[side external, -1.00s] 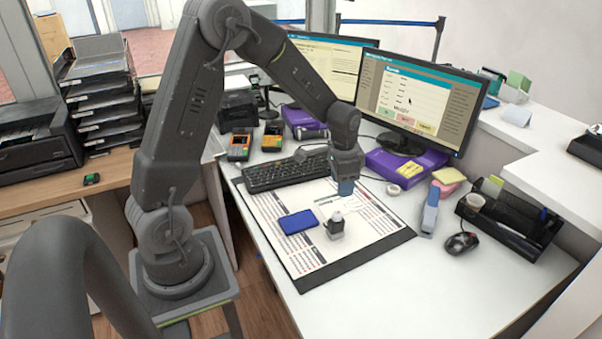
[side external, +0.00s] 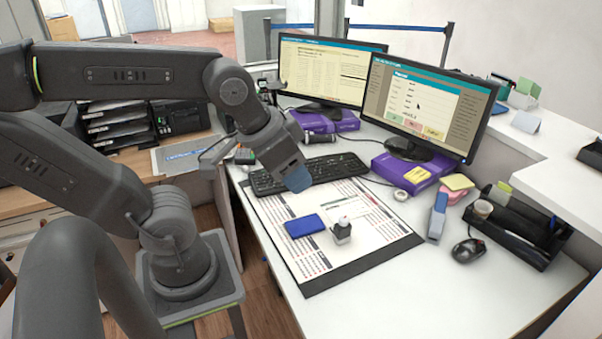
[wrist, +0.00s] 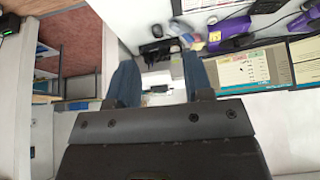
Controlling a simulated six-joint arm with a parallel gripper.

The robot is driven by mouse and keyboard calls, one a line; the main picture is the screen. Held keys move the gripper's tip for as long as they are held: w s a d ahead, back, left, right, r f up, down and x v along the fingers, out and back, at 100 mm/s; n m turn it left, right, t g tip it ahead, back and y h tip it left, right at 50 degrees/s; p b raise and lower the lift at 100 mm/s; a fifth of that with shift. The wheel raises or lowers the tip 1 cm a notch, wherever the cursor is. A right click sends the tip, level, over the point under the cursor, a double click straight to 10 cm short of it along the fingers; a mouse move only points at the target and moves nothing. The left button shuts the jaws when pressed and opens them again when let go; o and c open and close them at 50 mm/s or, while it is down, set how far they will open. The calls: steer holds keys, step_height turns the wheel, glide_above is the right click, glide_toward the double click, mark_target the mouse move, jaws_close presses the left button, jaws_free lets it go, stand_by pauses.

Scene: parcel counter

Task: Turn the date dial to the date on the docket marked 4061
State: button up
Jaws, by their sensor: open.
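A small stamp (side external: 342,231) with a dark body and light top stands upright on the desk mat (side external: 350,275); a date dial on it is too small to make out. A blue pad (side external: 305,226) lies just left of it. A pale paper slip (side external: 343,201) lies on the mat behind them; I cannot read any number or date. My gripper (side external: 297,180) is tilted above the mat's back left part, near the keyboard, apart from the stamp. In the wrist view its two blue fingers (wrist: 158,85) are spread with nothing held between them.
A black keyboard (side external: 310,172) lies behind the mat, before two monitors (side external: 420,106). Purple boxes (side external: 392,169) sit under them. A blue stapler (side external: 437,216), a mouse (side external: 468,250) and a black organizer (side external: 512,236) stand at the right. The white desk front (side external: 400,300) is clear.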

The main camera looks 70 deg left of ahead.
steer(key=w+a+f+n+g, duration=0.2)
steer(key=w+a+n, duration=0.1)
steer(key=w, duration=0.5)
steer(key=n+g, duration=0.4)
steer(key=n, duration=0.1)
glide_above(344, 218)
step_height(344, 218, down, 20)
steer(key=shift+s+d+f, duration=0.1)
steer(key=shift+d, duration=0.05)
steer(key=shift+f, duration=4.25)
steer(key=c, duration=0.7)
